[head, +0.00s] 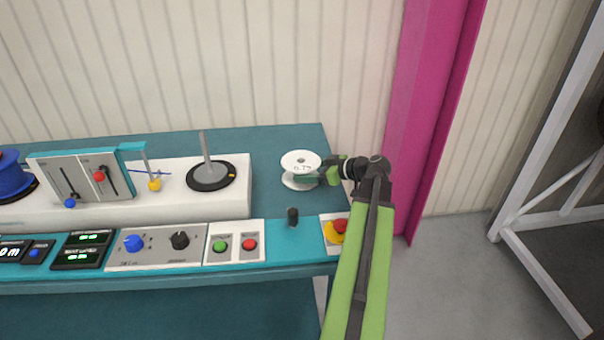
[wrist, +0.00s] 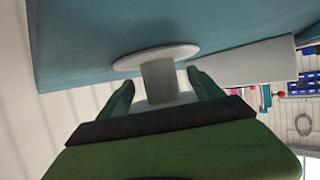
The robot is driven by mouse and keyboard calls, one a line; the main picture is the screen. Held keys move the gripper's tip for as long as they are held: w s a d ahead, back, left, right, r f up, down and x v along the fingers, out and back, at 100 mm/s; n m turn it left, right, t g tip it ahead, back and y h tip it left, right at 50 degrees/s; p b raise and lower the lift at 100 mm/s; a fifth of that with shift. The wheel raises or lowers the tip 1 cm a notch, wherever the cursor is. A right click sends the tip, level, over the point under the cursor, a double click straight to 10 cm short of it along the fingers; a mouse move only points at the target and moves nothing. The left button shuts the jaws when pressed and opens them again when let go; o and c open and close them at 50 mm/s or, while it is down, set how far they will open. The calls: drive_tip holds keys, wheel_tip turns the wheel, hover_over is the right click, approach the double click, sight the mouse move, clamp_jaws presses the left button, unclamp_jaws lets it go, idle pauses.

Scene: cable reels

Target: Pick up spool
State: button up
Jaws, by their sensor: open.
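The two green fingers are open, one on each side of the core. I cannot tell whether either finger touches it.
A white machine base (head: 235,205) with an upright grey spindle (head: 207,150) stands left of the spool. A black knob (head: 292,216) and a red-and-yellow stop button (head: 338,228) are in front. A magenta post (head: 425,110) rises at the right.

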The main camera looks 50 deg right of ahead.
drive_tip(key=shift+x, duration=1.05)
drive_tip(key=shift+s, duration=0.1)
clamp_jaws()
